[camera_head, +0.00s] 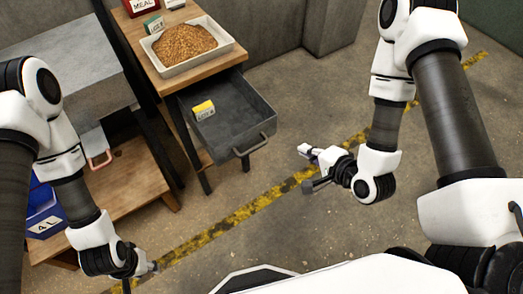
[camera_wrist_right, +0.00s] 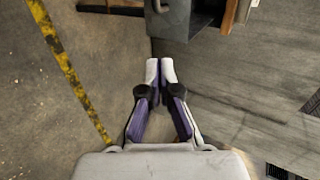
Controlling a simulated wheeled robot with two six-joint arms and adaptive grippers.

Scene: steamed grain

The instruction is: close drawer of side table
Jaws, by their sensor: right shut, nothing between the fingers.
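The side table (camera_head: 195,78) has a wooden top and dark legs. Its grey metal drawer (camera_head: 232,120) is pulled well out toward me, with a bar handle (camera_head: 252,147) on its front. A yellow-and-white box (camera_head: 203,110) lies inside. My right gripper (camera_head: 306,153) is shut and empty, to the right of the drawer front and apart from it. In the right wrist view its fingertips (camera_wrist_right: 160,70) are together, with the drawer (camera_wrist_right: 194,24) at the top edge. My left gripper (camera_head: 146,269) is low at the lower left, away from the drawer; its fingers are unclear.
A tray of grain (camera_head: 161,56) stands on the table top. At the left are a grey metal unit (camera_head: 60,55), a wooden shelf (camera_head: 135,175) and a blue bin (camera_head: 42,212). The floor in front of the drawer is clear, crossed by a yellow-black stripe (camera_head: 240,213).

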